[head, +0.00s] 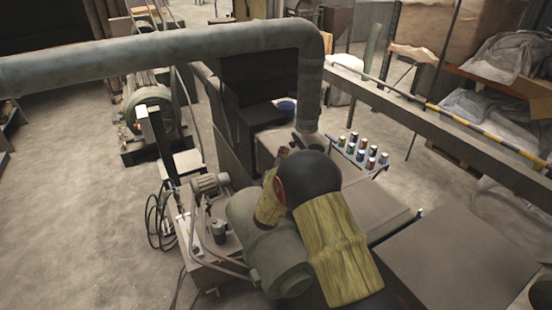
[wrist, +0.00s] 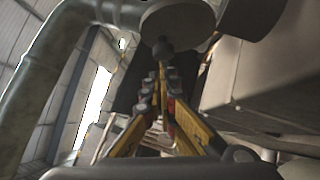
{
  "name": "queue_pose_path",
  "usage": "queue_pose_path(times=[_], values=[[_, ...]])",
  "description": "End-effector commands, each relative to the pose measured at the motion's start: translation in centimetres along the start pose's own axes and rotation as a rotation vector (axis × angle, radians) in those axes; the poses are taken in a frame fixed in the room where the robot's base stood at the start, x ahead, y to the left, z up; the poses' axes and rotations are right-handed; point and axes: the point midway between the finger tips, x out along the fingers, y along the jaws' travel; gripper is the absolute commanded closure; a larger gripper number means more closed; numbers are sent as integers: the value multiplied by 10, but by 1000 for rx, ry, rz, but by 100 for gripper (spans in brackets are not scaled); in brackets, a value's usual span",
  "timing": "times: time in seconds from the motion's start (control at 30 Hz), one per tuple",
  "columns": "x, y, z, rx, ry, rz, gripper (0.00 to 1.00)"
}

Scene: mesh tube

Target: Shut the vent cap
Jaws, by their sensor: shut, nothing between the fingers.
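The vent cap (wrist: 178,22) shows in the wrist view as a grey round disc at the top, with a dark ball-shaped knob (wrist: 163,47) below it. My gripper (wrist: 161,70) is shut and empty; its yellow and black fingers converge just below the knob in the picture. I cannot tell whether the fingertips touch the knob. In the head view my arm covers most of the gripper, and the cap cannot be made out clearly near the lower end of the large grey pipe (head: 309,90).
Several small cans (head: 361,149) stand on a blue rack right of my arm. A pump unit (head: 210,184) with hoses stands to the left. A beam with a yellow-black rail (head: 460,118) crosses the right side. Floor at left is open.

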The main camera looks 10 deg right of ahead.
Motion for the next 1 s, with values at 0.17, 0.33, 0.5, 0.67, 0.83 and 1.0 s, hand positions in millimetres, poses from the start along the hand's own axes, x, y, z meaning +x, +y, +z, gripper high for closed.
queue_pose_path(times=[0.17,0.33,0.5,0.67,0.83,1.0], values=[[4,-1,4,-1,1,-2,100],[4,-1,4,-1,1,-1,100],[4,-1,4,1,1,-3,100],[6,3,7,21,0,-19,100],[8,4,8,43,0,-41,100],[10,7,10,61,0,-57,100]])
